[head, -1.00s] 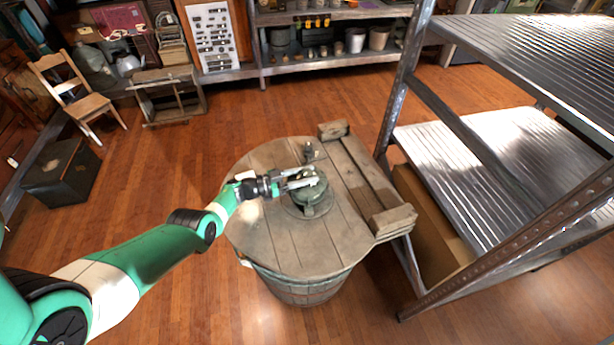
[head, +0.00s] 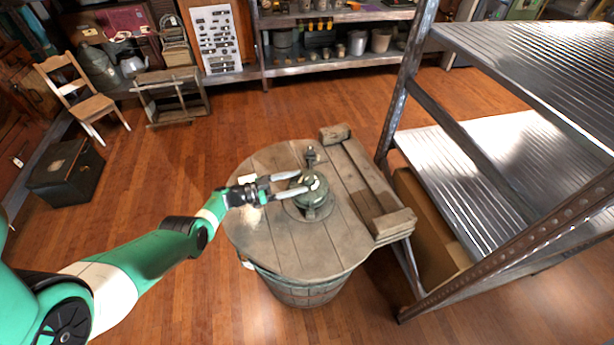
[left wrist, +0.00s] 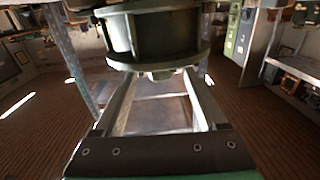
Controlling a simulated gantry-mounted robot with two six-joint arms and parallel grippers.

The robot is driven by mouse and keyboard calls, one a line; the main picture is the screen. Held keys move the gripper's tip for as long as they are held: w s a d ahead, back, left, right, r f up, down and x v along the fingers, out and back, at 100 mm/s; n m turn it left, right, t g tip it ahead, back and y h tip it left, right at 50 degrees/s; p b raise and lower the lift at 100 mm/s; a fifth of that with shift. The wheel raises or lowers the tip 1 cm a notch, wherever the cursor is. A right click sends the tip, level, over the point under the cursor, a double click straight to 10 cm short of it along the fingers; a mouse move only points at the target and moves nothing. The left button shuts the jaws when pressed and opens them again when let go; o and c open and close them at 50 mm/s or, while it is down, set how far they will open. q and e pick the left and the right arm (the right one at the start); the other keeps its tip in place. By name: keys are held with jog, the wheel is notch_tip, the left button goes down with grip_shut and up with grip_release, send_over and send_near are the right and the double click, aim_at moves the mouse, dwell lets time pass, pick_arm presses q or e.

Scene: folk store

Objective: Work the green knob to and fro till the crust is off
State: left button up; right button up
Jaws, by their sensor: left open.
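The green knob (head: 311,186) is a dull green round metal fitting on the round wooden lid (head: 285,240) of a barrel. In the left wrist view the knob (left wrist: 165,35) fills the upper middle, with a flange and a small bolt head below. My left gripper (head: 304,182) is open, its two fingers reaching from the left toward the knob. In the wrist view the fingers spread to either side just below the flange; I cannot tell whether they touch it. No crust can be made out clearly. My right gripper is not in view.
A wooden plank frame (head: 362,185) adjoins the lid's right side. A metal shelf rack (head: 480,190) stands close on the right with a cardboard box (head: 428,225) beneath. A small dark fitting (head: 311,155) stands behind the knob. The floor to the left is open.

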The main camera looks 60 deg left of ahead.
pick_arm(q)
jog(key=s+a+p, duration=0.1)
jog(key=s, duration=0.6)
